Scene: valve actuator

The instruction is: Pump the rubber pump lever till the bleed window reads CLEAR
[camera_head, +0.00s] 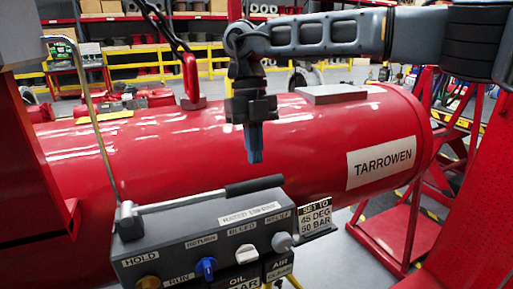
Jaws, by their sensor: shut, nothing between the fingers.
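The pump lever (180,202) is a pale rod with a black rubber grip (254,186). It lies nearly level along the top of a grey control box (160,235), its grip end slightly raised to the right. My gripper (255,157) points straight down, shut and empty. In the picture its fingertips are just above the black grip, with a small gap between; the depth gap is hard to judge. The box carries a label BLEED above a pale knob (250,243).
A blue knob (206,267), a brass knob (148,283) and a grey knob (282,242) sit on the box front. A tall bent rod (97,125) rises at left. A red cylinder (315,135) marked TARROWEN lies behind. A sign (316,216) reads 45 DEG, 50 BAR.

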